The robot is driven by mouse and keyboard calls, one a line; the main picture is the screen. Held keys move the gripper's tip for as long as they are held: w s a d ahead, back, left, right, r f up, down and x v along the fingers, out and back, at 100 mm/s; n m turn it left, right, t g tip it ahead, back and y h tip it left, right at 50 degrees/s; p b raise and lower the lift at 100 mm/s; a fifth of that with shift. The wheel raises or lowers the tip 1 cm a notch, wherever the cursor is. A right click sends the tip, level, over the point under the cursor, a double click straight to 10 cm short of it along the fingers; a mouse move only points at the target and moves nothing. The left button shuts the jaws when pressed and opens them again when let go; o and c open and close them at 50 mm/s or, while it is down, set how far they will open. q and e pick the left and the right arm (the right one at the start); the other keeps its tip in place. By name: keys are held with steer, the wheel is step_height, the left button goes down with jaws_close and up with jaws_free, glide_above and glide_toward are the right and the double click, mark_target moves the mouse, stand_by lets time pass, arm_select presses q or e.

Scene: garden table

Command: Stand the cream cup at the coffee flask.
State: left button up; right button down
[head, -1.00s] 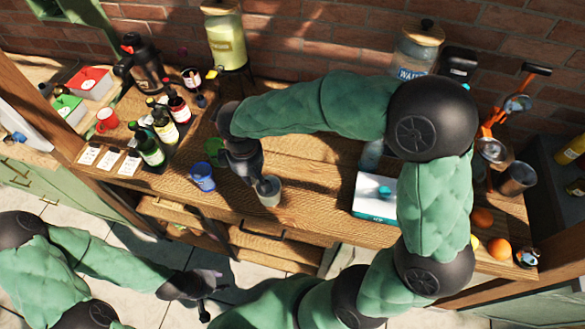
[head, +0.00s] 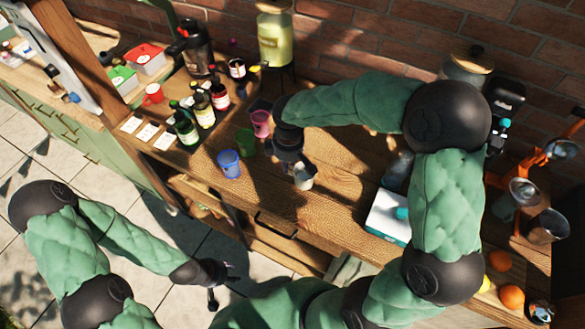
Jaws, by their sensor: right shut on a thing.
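The cream cup (head: 303,179) is held at the tip of my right gripper (head: 297,160), near the table's front edge in the head view. My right gripper is shut on it, and the fingers hide part of the cup. I cannot tell whether its base touches the table. The coffee flask (head: 196,50), a tall dark jug, stands at the back left of the table, well away from the cup. My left gripper (head: 220,284) is empty, in front of the table over the paved floor, its fingers apart.
Blue (head: 229,164), green (head: 245,142) and pink (head: 261,123) cups stand left of my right gripper. Several bottles (head: 186,130) and a red mug (head: 153,93) are further left. A drink dispenser (head: 275,38) stands at the back. A white box (head: 386,217) lies to the right.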

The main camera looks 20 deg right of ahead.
steer(key=w+f, duration=0.1)
steer(key=d+f, duration=0.1)
steer(key=f, duration=0.1)
steer(key=w+d+f, duration=0.1)
steer(key=shift+w+d+f, duration=0.2)
steer(key=shift+w+f, duration=0.05)
steer(key=shift+w, duration=0.05)
steer(key=shift+w+f+b, duration=0.1)
steer(key=shift+f+b, duration=0.4)
steer(key=shift+f, duration=1.1)
steer(key=shift+f, duration=0.2)
steer(key=c, duration=1.3)
jaws_free()
steer(key=shift+o, duration=0.2)
steer(key=shift+r, duration=0.2)
